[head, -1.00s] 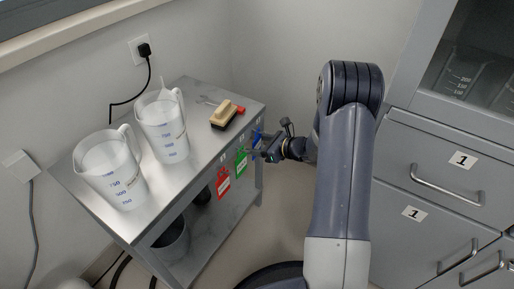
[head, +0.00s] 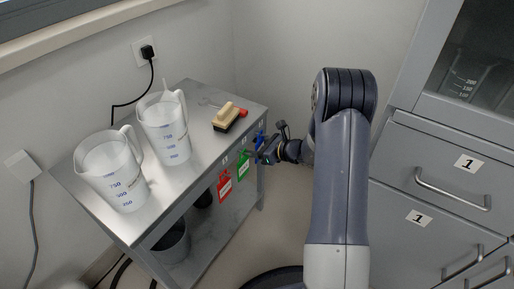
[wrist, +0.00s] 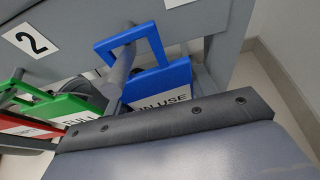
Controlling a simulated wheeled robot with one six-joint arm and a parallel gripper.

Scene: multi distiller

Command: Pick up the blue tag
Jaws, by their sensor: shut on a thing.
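The blue tag (wrist: 160,88) has a square open loop at its top and a white "IN USE" label. It is at a grey peg (wrist: 120,78) on the front edge of the steel cart; the wrist view shows the peg passing by the loop. In the head view the blue tag (head: 259,138) is small and partly hidden by my gripper (head: 267,153). My gripper is shut on the blue tag at the cart's right front edge. In the wrist view a dark jaw bar covers the tag's lower part.
Green (head: 243,165) and red (head: 225,186) tags hang beside it on the cart's front edge. Two measuring jugs (head: 113,170) and a wooden brush (head: 226,117) stand on the cart top (head: 190,172). Grey drawers (head: 440,180) are at the right. Floor shows between cart and drawers.

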